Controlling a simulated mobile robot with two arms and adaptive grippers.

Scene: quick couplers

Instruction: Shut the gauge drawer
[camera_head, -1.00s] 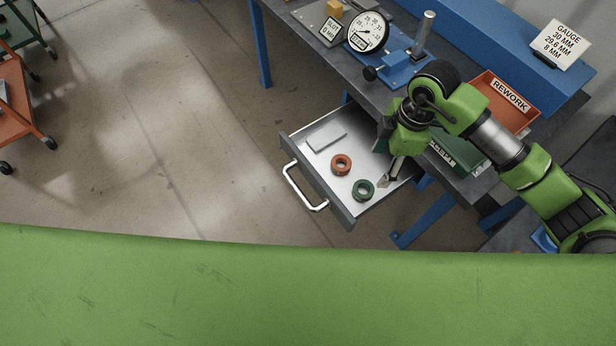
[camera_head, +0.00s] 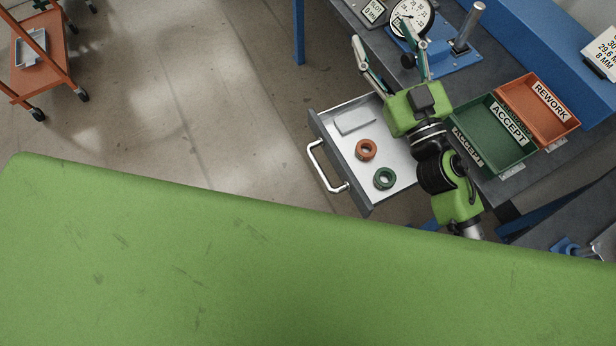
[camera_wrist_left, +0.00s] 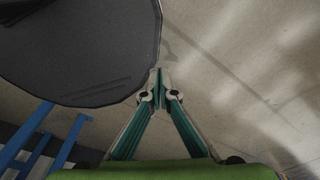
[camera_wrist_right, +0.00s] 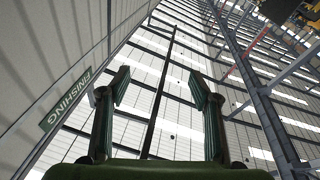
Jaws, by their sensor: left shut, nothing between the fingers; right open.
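The gauge drawer (camera_head: 385,196) stands pulled out from under the workbench, its silver handle (camera_head: 318,168) facing the floor at the left. Inside lie an orange ring (camera_head: 366,149), a green ring (camera_head: 384,178) and a flat grey block (camera_head: 355,121). My right gripper (camera_head: 388,42) is open and empty, above the drawer's back end and the bench edge, apart from the handle. In the right wrist view its open fingers (camera_wrist_right: 160,88) face the ceiling and walls. My left gripper (camera_wrist_left: 160,85) is shut and empty in the left wrist view, over bare floor; the head view does not show it.
The dial gauge (camera_head: 411,18) stands on a blue base on the bench. A green ACCEPT tray (camera_head: 490,135) and an orange REWORK tray (camera_head: 525,110) sit to the right. An orange cart (camera_head: 45,65) is at far left. The floor left of the drawer is clear.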

